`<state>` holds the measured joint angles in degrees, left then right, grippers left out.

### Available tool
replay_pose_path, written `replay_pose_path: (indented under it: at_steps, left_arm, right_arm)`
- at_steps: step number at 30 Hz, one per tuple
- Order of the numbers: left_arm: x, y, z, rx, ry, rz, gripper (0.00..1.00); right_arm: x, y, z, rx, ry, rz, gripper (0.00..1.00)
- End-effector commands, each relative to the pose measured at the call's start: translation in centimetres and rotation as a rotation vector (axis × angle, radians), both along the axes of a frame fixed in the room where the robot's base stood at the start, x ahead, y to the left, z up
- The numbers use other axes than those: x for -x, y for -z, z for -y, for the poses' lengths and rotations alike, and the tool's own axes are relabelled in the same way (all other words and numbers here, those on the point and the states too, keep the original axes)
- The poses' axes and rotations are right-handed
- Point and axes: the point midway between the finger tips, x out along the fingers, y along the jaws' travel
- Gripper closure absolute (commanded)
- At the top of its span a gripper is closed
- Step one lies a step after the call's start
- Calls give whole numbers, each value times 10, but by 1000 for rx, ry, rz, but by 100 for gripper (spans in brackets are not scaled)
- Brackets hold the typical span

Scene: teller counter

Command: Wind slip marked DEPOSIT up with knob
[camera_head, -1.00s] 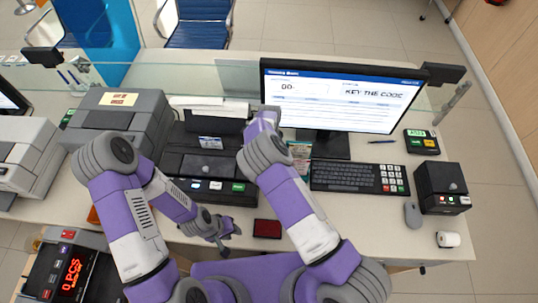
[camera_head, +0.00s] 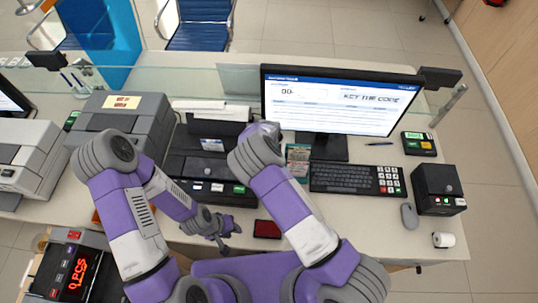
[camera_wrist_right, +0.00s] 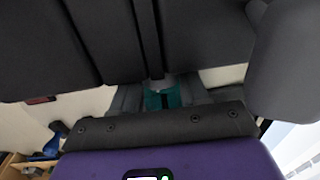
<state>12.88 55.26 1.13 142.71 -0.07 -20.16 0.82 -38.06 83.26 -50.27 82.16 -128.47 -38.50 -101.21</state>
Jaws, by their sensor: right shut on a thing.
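The black slip printer (camera_head: 195,168) stands at the middle left of the counter, with white paper (camera_head: 208,110) at its top. A small pale slip (camera_head: 212,144) shows on its front; its print is too small to read. My right arm reaches to the printer's right side and covers the knob there. In the right wrist view my right gripper (camera_wrist_right: 150,60) shows as dark parts close together, shut; what it grips is hidden, by its place the knob. My left gripper (camera_head: 226,230) hangs empty at the counter's front edge, fingers apart.
A monitor (camera_head: 340,100) and keyboard (camera_head: 345,178) stand right of the printer. A grey machine (camera_head: 120,118) stands close on its left. A dark red pad (camera_head: 267,229) lies in front. A mouse (camera_head: 409,215) and black box (camera_head: 438,188) are at the right.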

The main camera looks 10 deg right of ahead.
Motion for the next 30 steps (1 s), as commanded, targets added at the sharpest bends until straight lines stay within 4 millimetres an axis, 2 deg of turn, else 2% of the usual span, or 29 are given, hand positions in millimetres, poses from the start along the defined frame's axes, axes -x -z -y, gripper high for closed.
replay_pose_path:
  at_steps: [1,5,15,21,30]
  left_arm:
    - [0,-5,0,0,0,0,66]
    - [0,-4,0,0,0,0,66]
    - [0,25,0,0,0,0,66]
    - [0,38,0,0,0,0,66]
    - [0,41,0,0,0,0,66]
  right_arm:
    - [2,-3,0,7,1,31,86]
    - [3,0,-1,25,1,127,86]
    - [5,5,-1,60,0,309,86]
    - [5,4,-1,72,0,364,86]
    - [6,2,-1,78,-2,385,86]
